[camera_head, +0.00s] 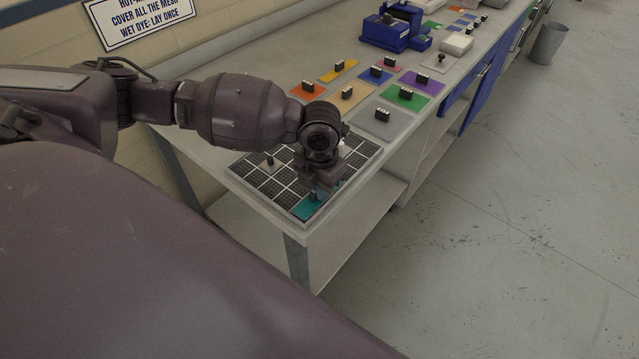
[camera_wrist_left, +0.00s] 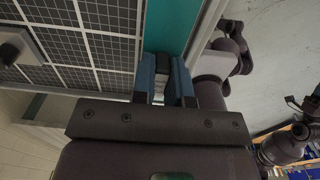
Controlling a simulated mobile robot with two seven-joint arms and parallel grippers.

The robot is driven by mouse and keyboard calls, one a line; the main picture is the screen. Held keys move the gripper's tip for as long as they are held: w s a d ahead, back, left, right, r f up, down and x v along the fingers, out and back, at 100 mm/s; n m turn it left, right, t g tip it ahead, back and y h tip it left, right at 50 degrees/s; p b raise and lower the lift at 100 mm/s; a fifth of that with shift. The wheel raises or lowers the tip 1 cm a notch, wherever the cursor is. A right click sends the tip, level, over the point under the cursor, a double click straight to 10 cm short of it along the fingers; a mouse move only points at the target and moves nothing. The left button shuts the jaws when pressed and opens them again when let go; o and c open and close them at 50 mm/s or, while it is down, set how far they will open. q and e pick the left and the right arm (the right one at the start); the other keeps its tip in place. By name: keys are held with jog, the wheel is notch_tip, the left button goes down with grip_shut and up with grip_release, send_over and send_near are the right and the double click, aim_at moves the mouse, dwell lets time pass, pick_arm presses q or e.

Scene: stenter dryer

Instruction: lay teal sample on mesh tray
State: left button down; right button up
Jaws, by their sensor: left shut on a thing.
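The mesh tray (camera_head: 255,181), a dark panel with a white grid and pale rim, lies on the near end of the bench. The teal sample (camera_head: 305,209) is at its near right corner, partly hidden under my gripper. My left gripper (camera_head: 319,188) points down there, shut on the sample's small dark block-shaped handle. In the left wrist view, the blue-padded fingers (camera_wrist_left: 164,82) hold that block, with the teal sheet (camera_wrist_left: 176,28) beside the mesh (camera_wrist_left: 85,50) and along the tray's rim. I cannot tell whether the sheet touches the mesh. My right gripper is not visible.
A small knobbed block (camera_head: 268,163) stands on the tray. Beyond the tray lie several coloured cards with black handles, including a grey card (camera_head: 383,124) and a green card (camera_head: 405,97). A blue device (camera_head: 388,35) stands farther back.

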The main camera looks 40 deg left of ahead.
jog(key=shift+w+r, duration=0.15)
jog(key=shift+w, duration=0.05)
pick_arm(q)
jog(key=c, duration=1.1)
grip_release()
jog(key=shift+o, duration=0.2)
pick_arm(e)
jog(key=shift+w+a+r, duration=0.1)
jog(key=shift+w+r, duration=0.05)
pick_arm(q)
jog(key=shift+w+r, duration=0.1)
jog(key=shift+r, duration=0.3)
notch_tip(320, 180, up, 10)
jog(key=shift+a+p, duration=0.15)
jog(key=shift+p, duration=0.25)
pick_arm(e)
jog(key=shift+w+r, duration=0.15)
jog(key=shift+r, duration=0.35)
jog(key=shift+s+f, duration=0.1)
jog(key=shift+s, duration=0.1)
